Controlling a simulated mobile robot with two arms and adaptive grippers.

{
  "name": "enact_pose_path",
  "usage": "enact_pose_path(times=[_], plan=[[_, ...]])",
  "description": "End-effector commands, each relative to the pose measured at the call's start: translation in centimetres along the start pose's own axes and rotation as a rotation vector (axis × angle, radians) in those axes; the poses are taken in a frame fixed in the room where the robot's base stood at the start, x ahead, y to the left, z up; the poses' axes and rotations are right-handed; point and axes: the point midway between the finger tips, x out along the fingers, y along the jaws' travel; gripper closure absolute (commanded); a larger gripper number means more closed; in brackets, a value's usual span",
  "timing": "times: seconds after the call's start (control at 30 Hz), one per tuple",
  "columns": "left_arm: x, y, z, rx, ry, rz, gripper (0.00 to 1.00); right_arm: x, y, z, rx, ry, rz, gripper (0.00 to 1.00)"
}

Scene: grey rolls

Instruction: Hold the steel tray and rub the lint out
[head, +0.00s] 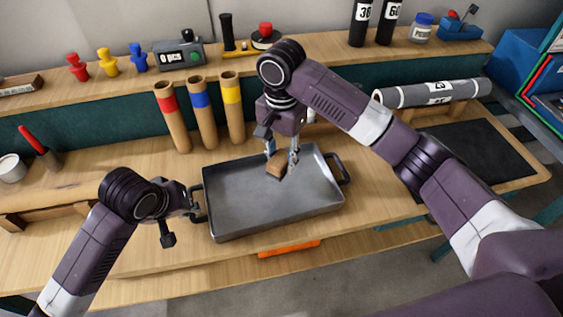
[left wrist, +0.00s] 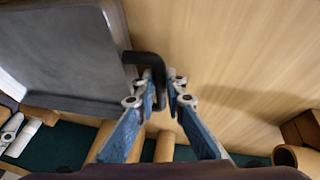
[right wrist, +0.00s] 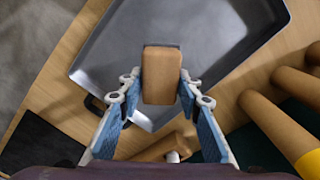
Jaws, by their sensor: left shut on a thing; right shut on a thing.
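The grey steel tray (head: 235,212) lies on the wooden bench, with a dark handle at each short end. My left gripper (head: 194,204) is at its left end, shut on the left handle (left wrist: 157,72), which shows between the fingers in the left wrist view. My right gripper (head: 281,155) is shut on a tan block (head: 276,171) over the tray's inside. The block (right wrist: 161,78) sits between both fingertips in the right wrist view. I cannot tell whether it touches the tray floor. I cannot make out any lint; the block and fingers hide part of the floor.
Three cardboard tubes (head: 204,114) with coloured bands stand behind the tray. A grey roll (head: 432,93) lies at the back right, near a black mat (head: 480,155). An orange item (head: 289,248) is at the bench's front edge.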

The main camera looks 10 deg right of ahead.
Motion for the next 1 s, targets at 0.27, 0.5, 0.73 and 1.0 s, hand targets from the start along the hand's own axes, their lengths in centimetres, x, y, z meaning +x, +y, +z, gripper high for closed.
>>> enact_pose_path(times=[0.27,0.5,0.73,1.0], plan=[[-0.03,0.03,-0.03,0.000,0.001,0.001,1.00,-0.07,-0.02,0.03,-0.001,0.000,-0.001,0.91],[-0.03,0.03,-0.03,0.000,0.001,0.001,0.84,-0.05,-0.02,0.03,-0.001,0.000,0.000,0.91],[-0.02,0.02,-0.02,0.000,0.000,0.000,0.69,-0.03,-0.01,0.03,-0.001,0.000,0.000,0.91],[-0.53,0.06,-0.07,0.000,0.002,0.002,0.69,-0.03,-0.01,0.03,-0.001,0.000,0.000,0.91]])
